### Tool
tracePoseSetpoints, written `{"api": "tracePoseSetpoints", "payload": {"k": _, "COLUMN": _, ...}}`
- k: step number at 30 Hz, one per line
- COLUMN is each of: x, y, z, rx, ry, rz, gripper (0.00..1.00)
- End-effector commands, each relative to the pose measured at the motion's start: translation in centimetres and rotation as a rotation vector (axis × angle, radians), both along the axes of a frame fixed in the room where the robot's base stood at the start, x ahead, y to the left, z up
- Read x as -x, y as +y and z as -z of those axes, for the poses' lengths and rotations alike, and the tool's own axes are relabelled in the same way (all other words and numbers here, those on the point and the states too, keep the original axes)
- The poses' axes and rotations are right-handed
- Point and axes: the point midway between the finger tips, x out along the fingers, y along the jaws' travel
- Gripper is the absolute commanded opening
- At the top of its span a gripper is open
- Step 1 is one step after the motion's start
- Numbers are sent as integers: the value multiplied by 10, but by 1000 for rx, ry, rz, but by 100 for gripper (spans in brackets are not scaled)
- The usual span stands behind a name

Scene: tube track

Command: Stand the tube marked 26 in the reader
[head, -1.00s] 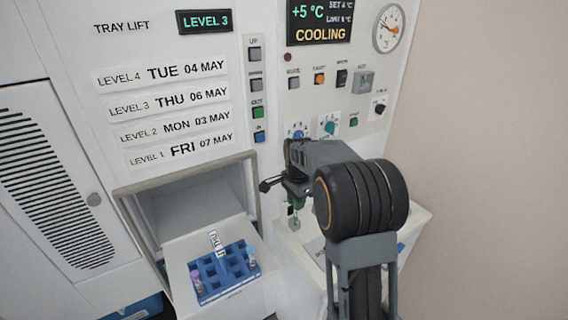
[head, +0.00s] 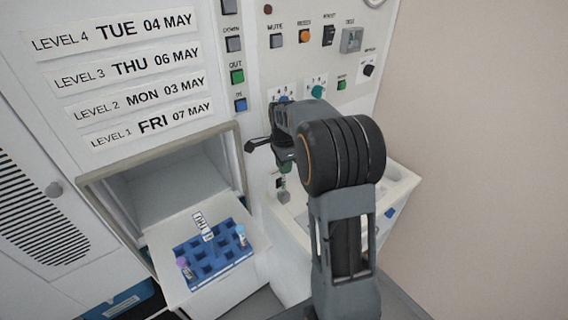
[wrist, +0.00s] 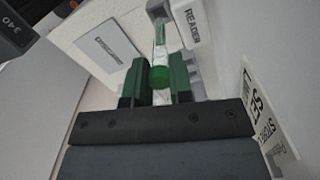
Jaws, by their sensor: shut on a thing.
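My gripper (wrist: 159,78) is shut on a tube with a green cap (wrist: 159,77), held between its green fingers in the wrist view. The clear tube body (wrist: 160,45) points away from the wrist; no number on it can be read. The reader (wrist: 194,20), a white block with a READER label, is just beyond and right of the tube. A grey part (wrist: 157,8) is at the tube's far end; I cannot tell whether they touch. In the head view my gripper (head: 284,160) hangs in front of the control panel, and my arm partly hides the area below it.
A pulled-out tray (head: 190,303) at lower left holds a blue rack (head: 215,264) with a purple-capped tube (head: 184,264), a blue-capped tube (head: 241,236) and a THU tag (head: 203,226). A white ledge (head: 405,190) is right of my arm. Knobs and buttons are close behind my gripper.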

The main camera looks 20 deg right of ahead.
Motion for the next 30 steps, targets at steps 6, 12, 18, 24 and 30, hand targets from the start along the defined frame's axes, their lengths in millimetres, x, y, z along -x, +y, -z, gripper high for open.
{"api": "tracePoseSetpoints", "payload": {"k": 6, "x": 0, "y": -1, "z": 10, "rx": 0, "ry": 0, "rz": 1, "gripper": 8}}
{"api": "tracePoseSetpoints", "payload": {"k": 12, "x": 0, "y": -1, "z": 9, "rx": 0, "ry": 0, "rz": 1, "gripper": 8}}
{"api": "tracePoseSetpoints", "payload": {"k": 18, "x": 0, "y": -1, "z": 10, "rx": 0, "ry": 0, "rz": 1, "gripper": 8}}
{"api": "tracePoseSetpoints", "payload": {"k": 24, "x": 0, "y": -1, "z": 11, "rx": 0, "ry": 0, "rz": 1, "gripper": 8}}
{"api": "tracePoseSetpoints", "payload": {"k": 30, "x": 0, "y": -1, "z": 12, "rx": 0, "ry": 0, "rz": 1, "gripper": 8}}
